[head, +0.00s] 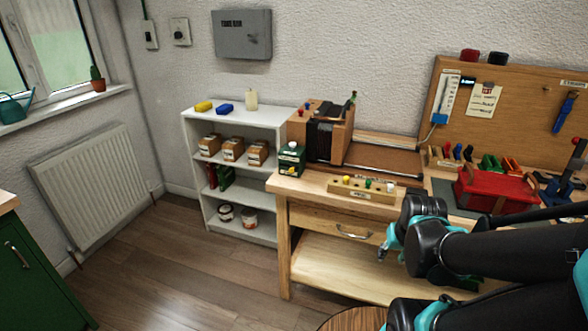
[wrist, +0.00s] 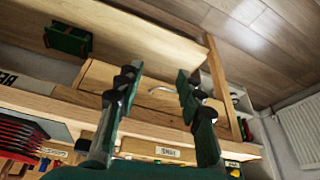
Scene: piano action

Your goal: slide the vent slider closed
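I cannot pick out a vent slider for certain in either view. My gripper (head: 388,246) hangs in front of the workbench, right of the drawer handle in the head view. In the wrist view my gripper (wrist: 158,82) shows two dark fingers spread apart, with nothing between them. Behind the fingers are the bench's wooden drawer (wrist: 150,106) and its handle; the fingers appear clear of the bench. The fingertips are hard to make out in the head view.
The workbench (head: 410,205) carries a bellows-like box (head: 328,138), a green can (head: 291,160), a peg block (head: 362,190) and a red toolbox (head: 495,190). A white shelf (head: 246,120) stands left of it. A radiator (head: 88,183) is below the window. Floor between is clear.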

